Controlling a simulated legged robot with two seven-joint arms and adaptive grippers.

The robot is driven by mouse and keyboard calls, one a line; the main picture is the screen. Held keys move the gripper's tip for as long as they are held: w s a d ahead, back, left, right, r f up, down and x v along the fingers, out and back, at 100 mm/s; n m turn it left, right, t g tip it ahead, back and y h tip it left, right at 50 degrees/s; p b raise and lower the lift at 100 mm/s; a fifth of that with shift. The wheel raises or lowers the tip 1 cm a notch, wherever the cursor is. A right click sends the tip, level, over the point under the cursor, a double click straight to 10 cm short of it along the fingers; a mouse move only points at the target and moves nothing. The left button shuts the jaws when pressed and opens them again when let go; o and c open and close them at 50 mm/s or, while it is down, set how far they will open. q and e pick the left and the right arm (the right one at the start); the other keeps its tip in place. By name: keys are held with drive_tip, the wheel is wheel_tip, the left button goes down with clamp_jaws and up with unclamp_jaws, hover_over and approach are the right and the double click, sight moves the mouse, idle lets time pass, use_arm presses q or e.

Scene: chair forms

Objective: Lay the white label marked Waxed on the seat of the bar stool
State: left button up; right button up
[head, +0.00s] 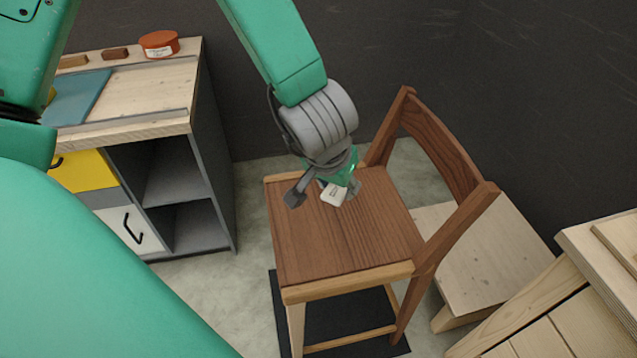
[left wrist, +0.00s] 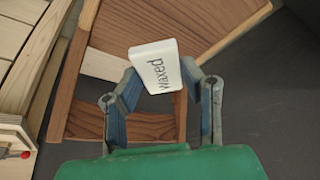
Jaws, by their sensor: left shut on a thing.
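The white label (left wrist: 154,66) marked Waxed is between the fingertips of my left gripper (left wrist: 163,88) in the left wrist view, its print readable. In the head view the label (head: 333,195) shows small and pale at the fingers of my left gripper (head: 318,194), over the far part of the seat. The bar stool has a brown wooden seat (head: 340,235) and a curved backrest on its right. I cannot tell whether the label touches the seat. My left gripper is shut on the label. My right gripper does not show.
A workbench (head: 140,127) with a yellow drawer and open shelves stands left, with a round orange tin (head: 159,43) on top. A low pale wooden stool (head: 485,255) stands behind the backrest. Pale wooden furniture (head: 585,290) fills the lower right. Most of the seat is clear.

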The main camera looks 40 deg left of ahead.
use_arm(q)
drive_tip(key=w+a+f+n+y+b, duration=0.2)
drive_tip(key=w+a+f+n+b, duration=0.3)
drive_tip(key=f+b, duration=0.3)
drive_tip(key=n+g+b, duration=0.2)
drive_tip(key=n+b, duration=0.2)
drive_tip(key=b, duration=0.5)
hover_over(322, 218)
drive_tip(key=shift+y, duration=0.3)
drive_tip(key=f, duration=0.7)
drive_tip(key=shift+s+d, duration=0.1)
drive_tip(key=shift+s, duration=0.2)
drive_tip(key=f+b, duration=0.1)
drive_tip(key=d+f+b, duration=0.1)
drive_tip(key=b, duration=0.1)
drive_tip(key=shift+m+t, duration=0.3)
drive_tip(key=shift+a+f, duration=0.1)
drive_tip(key=shift+f, duration=0.15)
drive_tip(key=shift+a+f+b, duration=0.25)
drive_tip(key=shift+f+b, duration=0.05)
drive_tip(key=shift+f, duration=1.35)
drive_tip(key=shift+d+f, duration=0.2)
drive_tip(key=shift+f, duration=0.2)
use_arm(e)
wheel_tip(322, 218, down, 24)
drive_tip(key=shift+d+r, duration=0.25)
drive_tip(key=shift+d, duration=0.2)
